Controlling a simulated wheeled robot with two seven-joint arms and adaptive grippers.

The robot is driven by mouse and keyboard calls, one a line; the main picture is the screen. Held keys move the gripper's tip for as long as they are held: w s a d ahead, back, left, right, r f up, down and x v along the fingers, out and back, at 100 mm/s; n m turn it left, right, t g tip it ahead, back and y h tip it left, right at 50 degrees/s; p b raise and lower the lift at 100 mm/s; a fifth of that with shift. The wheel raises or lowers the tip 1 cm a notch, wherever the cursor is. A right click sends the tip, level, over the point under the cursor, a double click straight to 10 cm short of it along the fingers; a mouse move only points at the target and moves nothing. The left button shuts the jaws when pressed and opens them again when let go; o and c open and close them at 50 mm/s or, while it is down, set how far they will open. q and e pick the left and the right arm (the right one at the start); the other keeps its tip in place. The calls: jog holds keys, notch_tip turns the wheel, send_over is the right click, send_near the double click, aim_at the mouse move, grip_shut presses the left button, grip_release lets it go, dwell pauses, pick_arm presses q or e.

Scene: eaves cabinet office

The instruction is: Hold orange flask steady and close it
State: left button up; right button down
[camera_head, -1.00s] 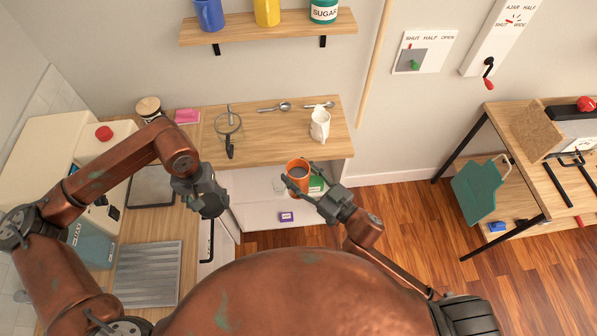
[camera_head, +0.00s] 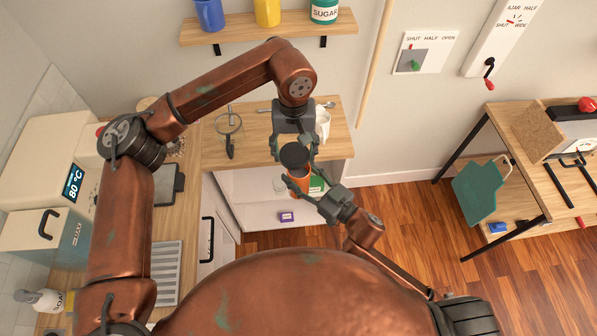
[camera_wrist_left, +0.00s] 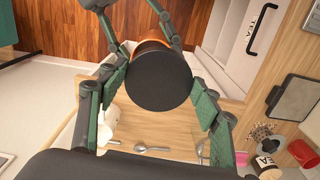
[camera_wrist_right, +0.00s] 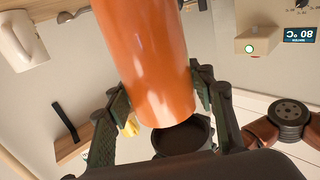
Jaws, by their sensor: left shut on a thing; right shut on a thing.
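The orange flask (camera_head: 299,183) stands roughly upright in the air, with my right gripper (camera_head: 318,190) shut around its body. In the right wrist view the flask (camera_wrist_right: 150,60) fills the middle between the fingers. My left gripper (camera_head: 295,145) is above it, shut on a round black lid (camera_head: 295,156). In the left wrist view the lid (camera_wrist_left: 158,80) hides most of the flask (camera_wrist_left: 150,46). In the right wrist view the lid (camera_wrist_right: 184,138) is at the flask's mouth end, its hollow underside showing. Whether lid and rim touch is unclear.
A white mug (camera_head: 323,124) and spoons rest on the wooden counter (camera_head: 250,152) behind the grippers. The open compartment below holds a purple box (camera_head: 286,217). A wall shelf (camera_head: 268,25) with canisters is above.

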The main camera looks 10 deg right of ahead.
aim_at(299, 180)
pick_arm(q)
jog(key=shift+s+d+r, duration=0.1)
jog(key=shift+d+r, duration=0.15)
jog(key=shift+d, duration=0.25)
jog(key=shift+f, duration=0.1)
jog(key=shift+f, duration=1.9)
jog(key=shift+s, duration=0.1)
jog(key=shift+f, duration=0.85)
jog(key=shift+f, duration=0.6)
jog(key=m, duration=0.4)
jog(key=shift+a, duration=0.15)
jog(key=m, duration=0.5)
jog(key=shift+a+m, duration=0.15)
jog(key=shift+m, duration=0.25)
